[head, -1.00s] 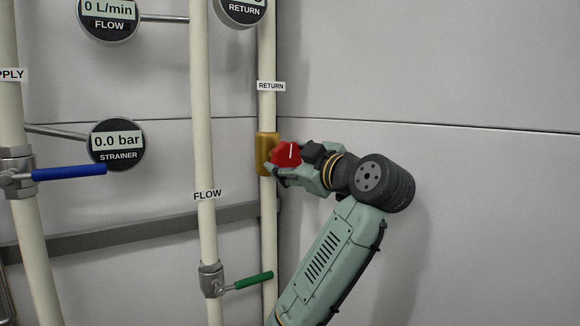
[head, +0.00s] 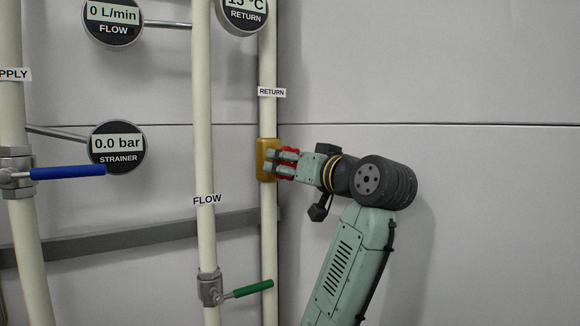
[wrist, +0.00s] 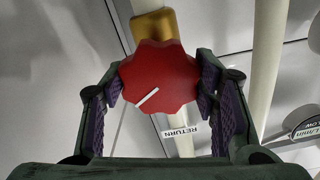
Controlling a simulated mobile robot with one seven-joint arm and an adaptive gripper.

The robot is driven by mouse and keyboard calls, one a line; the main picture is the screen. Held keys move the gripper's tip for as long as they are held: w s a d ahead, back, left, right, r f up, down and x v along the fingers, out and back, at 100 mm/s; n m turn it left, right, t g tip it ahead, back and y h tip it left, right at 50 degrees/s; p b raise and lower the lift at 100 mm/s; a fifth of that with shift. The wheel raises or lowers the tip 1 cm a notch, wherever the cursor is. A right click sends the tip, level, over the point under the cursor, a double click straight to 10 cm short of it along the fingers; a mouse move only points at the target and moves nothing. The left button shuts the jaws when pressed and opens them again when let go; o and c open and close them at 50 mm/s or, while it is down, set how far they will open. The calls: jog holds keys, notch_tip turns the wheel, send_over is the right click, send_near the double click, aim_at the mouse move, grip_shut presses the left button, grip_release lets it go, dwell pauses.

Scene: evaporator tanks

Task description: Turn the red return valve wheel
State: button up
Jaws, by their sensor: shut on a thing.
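The red return valve wheel (wrist: 158,82) sits on the brass valve body (head: 266,160) of the RETURN pipe. In the wrist view the wheel is a scalloped red knob with a white pointer line slanting to the lower left. My gripper (head: 281,164) is at the valve, with its two fingers (wrist: 165,98) on opposite sides of the wheel, shut on it. In the head view the fingers hide most of the wheel; only red parts (head: 289,152) show between them. The brass body also shows behind the wheel in the wrist view (wrist: 153,25).
The FLOW pipe (head: 203,120) stands left of the RETURN pipe, with a green lever (head: 253,288) low on it. A blue lever (head: 68,173) and the STRAINER gauge (head: 118,147) are farther left. The RETURN gauge (head: 242,14) is above. Bare wall (head: 480,200) lies to the right.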

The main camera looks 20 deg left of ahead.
jog(key=m, duration=0.4)
jog(key=shift+m, duration=0.3)
jog(key=m, duration=0.5)
jog(key=shift+r, duration=0.1)
jog(key=m+p, duration=0.1)
jog(key=m, duration=0.8)
jog(key=shift+m+p, duration=0.3)
jog(key=m, duration=0.4)
jog(key=shift+r+p, duration=0.1)
jog(key=shift+p, duration=0.2)
jog(key=m, duration=0.5)
jog(key=shift+p, duration=0.35)
jog(key=m+p, duration=0.1)
jog(key=m, duration=0.3)
jog(key=shift+m, duration=2.5)
